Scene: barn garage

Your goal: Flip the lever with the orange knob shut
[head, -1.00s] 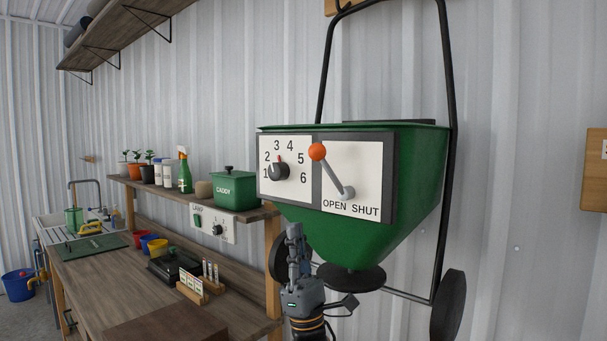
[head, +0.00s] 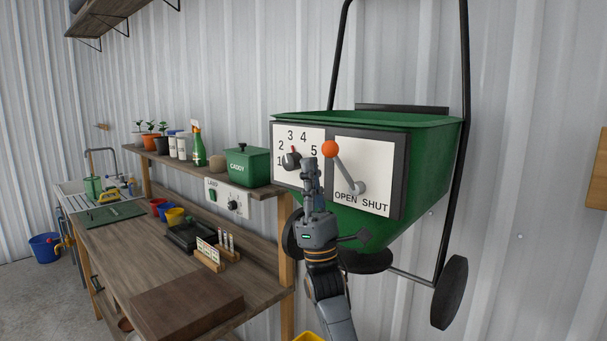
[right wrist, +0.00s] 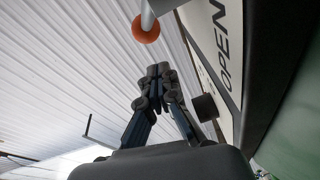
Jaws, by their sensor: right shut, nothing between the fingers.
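The lever (head: 347,172) with the orange knob (head: 330,148) is on the white OPEN/SHUT plate (head: 376,160) of the green spreader (head: 432,170). It tilts up and left from its pivot, toward the OPEN side. My right gripper (head: 311,163) is shut and empty. My left gripper is not in view.
A numbered dial (head: 292,159) sits left of the lever, partly behind my gripper. A green caddy (head: 248,165) and plant pots stand on the shelf at left. The workbench (head: 150,270) below holds a seed-packet rack (head: 210,255) and small pots.

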